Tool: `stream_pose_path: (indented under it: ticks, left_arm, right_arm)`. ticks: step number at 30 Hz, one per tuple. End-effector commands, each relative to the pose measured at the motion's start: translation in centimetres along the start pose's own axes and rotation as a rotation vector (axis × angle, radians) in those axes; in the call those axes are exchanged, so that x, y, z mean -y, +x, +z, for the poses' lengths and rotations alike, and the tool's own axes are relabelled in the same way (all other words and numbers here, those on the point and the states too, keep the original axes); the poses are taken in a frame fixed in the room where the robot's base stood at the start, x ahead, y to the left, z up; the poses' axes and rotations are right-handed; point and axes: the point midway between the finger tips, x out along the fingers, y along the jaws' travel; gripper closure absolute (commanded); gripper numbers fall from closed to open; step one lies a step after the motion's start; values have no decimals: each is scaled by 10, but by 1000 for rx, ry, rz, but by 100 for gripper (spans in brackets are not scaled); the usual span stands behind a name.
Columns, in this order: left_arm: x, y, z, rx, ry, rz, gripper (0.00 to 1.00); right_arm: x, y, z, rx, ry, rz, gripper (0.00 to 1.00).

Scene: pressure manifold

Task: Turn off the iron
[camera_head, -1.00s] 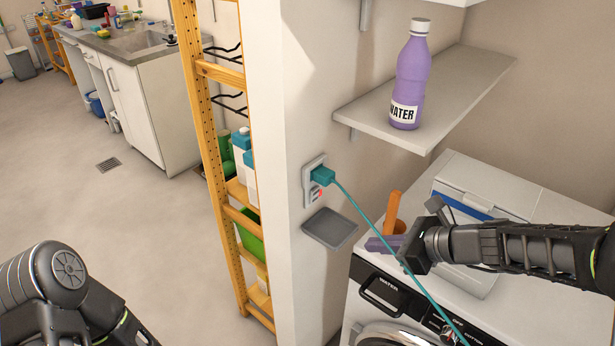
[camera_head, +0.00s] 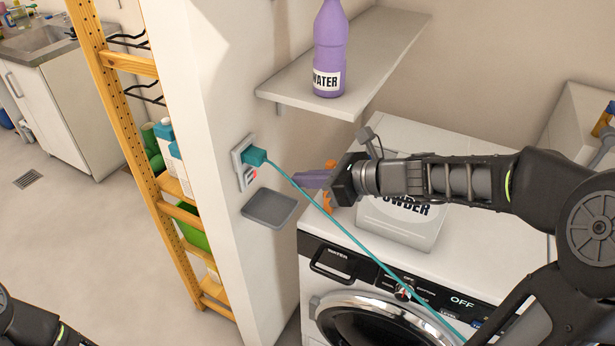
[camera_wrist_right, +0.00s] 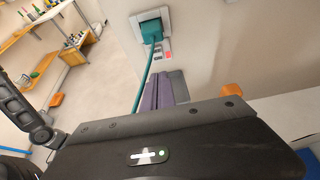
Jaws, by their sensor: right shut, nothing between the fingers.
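No iron is seen in either view. A teal plug (camera_head: 256,157) sits in the wall outlet (camera_head: 239,163), and its teal cord (camera_head: 350,232) runs down to the lower right. A red-marked switch (camera_head: 254,174) is below the plug. The plug (camera_wrist_right: 151,30) and red mark (camera_wrist_right: 158,54) also show in the right wrist view. My right gripper (camera_head: 298,179) has purple fingers, shut and empty, pointing left toward the outlet, a little apart from it. The fingers also show in the right wrist view (camera_wrist_right: 165,90). My left gripper is out of view; only part of its arm shows.
A small grey wall ledge (camera_head: 270,208) is below the outlet. A shelf (camera_head: 375,50) with a purple water bottle (camera_head: 329,50) is above. A powder box (camera_head: 405,228) stands on the washing machine (camera_head: 480,265). An orange object (camera_head: 328,205) is partly hidden behind my gripper.

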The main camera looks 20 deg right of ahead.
Motion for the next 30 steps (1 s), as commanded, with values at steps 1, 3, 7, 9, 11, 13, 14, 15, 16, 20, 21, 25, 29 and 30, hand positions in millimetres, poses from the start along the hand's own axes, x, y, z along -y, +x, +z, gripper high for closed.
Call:
stream_pose_path:
  ticks: [1,3,7,9,11,13,14,15,16,20,21,25,29,30]
  left_arm:
    - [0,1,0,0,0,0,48]
    - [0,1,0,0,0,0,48]
    - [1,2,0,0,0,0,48]
    - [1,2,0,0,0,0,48]
    - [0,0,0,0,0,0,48]
    - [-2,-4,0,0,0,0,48]
    - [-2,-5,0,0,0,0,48]
    - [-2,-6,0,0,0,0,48]
    - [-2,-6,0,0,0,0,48]
    - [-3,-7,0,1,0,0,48]
    - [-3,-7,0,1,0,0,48]
    - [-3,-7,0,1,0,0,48]
    - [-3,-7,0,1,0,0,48]
    - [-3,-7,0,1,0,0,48]
  right_arm:
    - [-1,10,-1,-1,3,5,100]
    - [-1,24,-1,-2,3,5,100]
    - [-1,52,-1,-2,2,5,100]
    - [-1,65,-1,-1,2,4,100]
    - [-1,75,4,0,0,4,100]
    - [-1,84,11,0,1,3,100]
    - [-1,87,13,0,1,3,100]
    - [0,91,15,-1,1,2,100]
    - [0,94,17,-1,0,1,100]
    - [0,101,20,0,1,1,100]
    - [0,102,21,0,1,0,100]
    - [0,103,21,0,1,-1,100]
    - [0,103,21,0,1,-1,100]
    - [0,103,21,0,1,0,100]
